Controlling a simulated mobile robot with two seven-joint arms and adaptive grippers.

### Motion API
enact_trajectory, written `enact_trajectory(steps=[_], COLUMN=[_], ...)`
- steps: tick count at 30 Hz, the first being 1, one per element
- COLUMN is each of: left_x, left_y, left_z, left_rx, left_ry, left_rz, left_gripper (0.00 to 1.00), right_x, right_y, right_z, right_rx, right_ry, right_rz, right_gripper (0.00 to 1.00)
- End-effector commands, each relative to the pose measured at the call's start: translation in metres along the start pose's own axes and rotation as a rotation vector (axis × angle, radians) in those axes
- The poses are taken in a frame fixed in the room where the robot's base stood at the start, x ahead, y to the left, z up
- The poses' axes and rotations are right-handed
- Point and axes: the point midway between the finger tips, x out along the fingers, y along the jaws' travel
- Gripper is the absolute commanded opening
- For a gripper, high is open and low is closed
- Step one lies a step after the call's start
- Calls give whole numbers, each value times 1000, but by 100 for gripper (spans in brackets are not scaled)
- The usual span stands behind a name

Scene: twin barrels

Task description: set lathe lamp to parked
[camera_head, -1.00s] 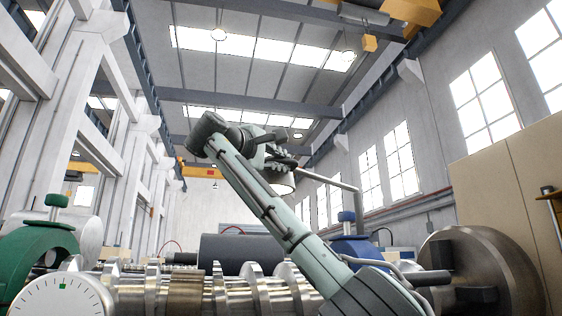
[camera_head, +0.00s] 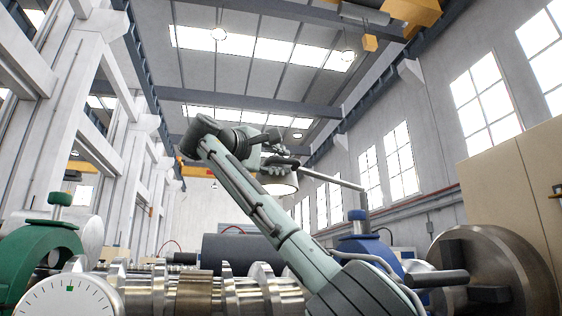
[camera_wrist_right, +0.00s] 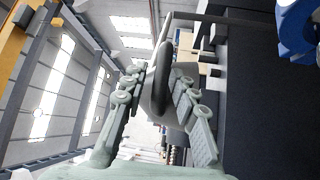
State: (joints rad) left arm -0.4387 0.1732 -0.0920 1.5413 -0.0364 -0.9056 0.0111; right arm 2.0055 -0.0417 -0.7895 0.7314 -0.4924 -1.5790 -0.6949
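The lathe lamp (camera_head: 279,184) has a grey shade with a pale round opening, tilted downward, at the middle of the head view. A thin rod joins it to a post (camera_head: 364,203) on the right. My right gripper (camera_head: 278,164) is at the top of the shade, its arm rising from the lower right. In the right wrist view the fingers (camera_wrist_right: 159,82) stand on both sides of the lamp's dark rounded part (camera_wrist_right: 166,75). My left gripper is in neither view.
Below the lamp lie a shiny crankshaft (camera_head: 250,291) and a dark cylinder (camera_head: 238,251). A green rest (camera_head: 52,240) is at left, a blue one (camera_head: 372,246) at right, beside a large steel chuck (camera_head: 495,265). A white dial (camera_head: 68,301) is lower left. Space above is open.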

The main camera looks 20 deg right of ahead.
Motion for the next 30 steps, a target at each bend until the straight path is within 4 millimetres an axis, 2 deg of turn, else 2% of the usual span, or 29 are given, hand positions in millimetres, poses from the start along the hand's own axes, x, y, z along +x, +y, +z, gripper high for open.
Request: enact_trajectory(steps=[11, 14, 24, 30], left_x=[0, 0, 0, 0], left_y=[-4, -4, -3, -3], left_z=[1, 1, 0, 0], left_rx=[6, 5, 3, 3], left_ry=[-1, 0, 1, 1], left_rz=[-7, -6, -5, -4], left_gripper=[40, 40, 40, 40], right_x=[-4, -16, -87, -114], right_y=[-1, -1, -1, 0], right_z=[0, -1, -1, -1], right_rx=[0, 0, 1, 1], right_ry=[1, 1, 4, 3], right_rz=[-2, -1, -1, -2], right_gripper=[34, 34, 34, 34])
